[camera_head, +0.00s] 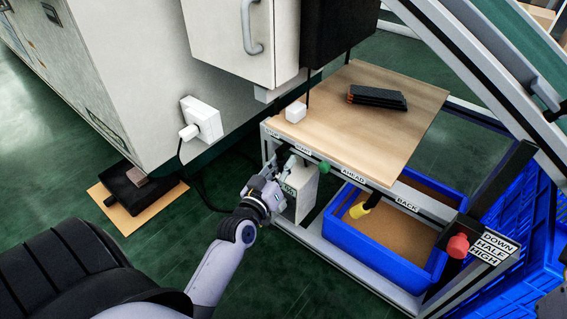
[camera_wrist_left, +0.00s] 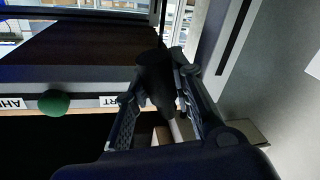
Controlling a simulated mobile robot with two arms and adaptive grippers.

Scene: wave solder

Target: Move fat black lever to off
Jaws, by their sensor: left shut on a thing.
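My left gripper (camera_head: 278,172) is at the left end of the labelled front rail under the wooden table top. In the left wrist view its fingers (camera_wrist_left: 160,86) are on either side of a fat black lever (camera_wrist_left: 155,76) and shut on it. A paler shaft shows between the fingers. In the head view the gripper hides most of this lever. A START label, partly cut off in the wrist view, is beside it. My right gripper is not in view.
A green knob (camera_head: 324,167), a yellow-tipped lever (camera_head: 360,209) and a red knob (camera_head: 458,245) are farther right along the frame. A blue bin (camera_head: 372,265) sits below. A grey-white cabinet (camera_head: 120,75) stands left, with a plug and cable (camera_head: 190,132).

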